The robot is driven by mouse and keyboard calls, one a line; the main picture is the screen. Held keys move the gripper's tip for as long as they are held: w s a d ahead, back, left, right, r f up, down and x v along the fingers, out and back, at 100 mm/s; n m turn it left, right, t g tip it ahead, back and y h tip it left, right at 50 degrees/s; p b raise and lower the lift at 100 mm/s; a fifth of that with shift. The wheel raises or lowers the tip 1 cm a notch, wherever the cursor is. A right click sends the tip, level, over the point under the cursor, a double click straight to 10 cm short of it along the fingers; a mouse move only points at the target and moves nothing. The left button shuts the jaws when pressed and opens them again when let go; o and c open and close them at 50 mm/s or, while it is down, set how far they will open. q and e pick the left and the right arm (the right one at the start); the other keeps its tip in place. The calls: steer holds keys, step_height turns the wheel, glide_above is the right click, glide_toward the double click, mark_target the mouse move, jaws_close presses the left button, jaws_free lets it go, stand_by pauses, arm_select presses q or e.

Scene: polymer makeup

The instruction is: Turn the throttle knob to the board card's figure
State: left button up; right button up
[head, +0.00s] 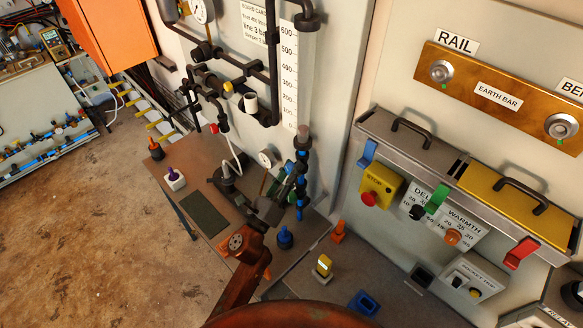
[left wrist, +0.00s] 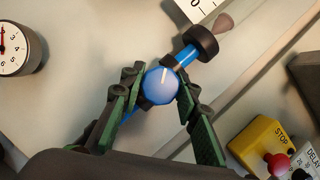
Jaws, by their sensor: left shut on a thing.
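The throttle knob (left wrist: 163,85) is a round blue knob with a pale pointer mark, on a blue pipe (left wrist: 186,56) in the left wrist view. My left gripper (left wrist: 155,92) has its green-padded fingers on both sides of the knob, shut on it. In the head view my left gripper (head: 283,198) is at the blue pipework below the tall scale, and the knob is largely hidden there. The board card (head: 254,22) is on the wall at the top; a pipe covers part of it and its small text is hard to read. My right gripper is not in view.
A round dial gauge (head: 267,158) is close to the gripper; it also shows in the left wrist view (left wrist: 15,47). A tall scale (head: 289,75) and dark pipes stand above. A yellow stop box (head: 380,187) is to the right. Small coloured items sit on the bench.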

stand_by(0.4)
arm_select(q)
steer(key=o, duration=1.2)
steer(key=shift+c, duration=0.2)
steer(key=v, duration=1.2)
steer(key=shift+c, duration=0.2)
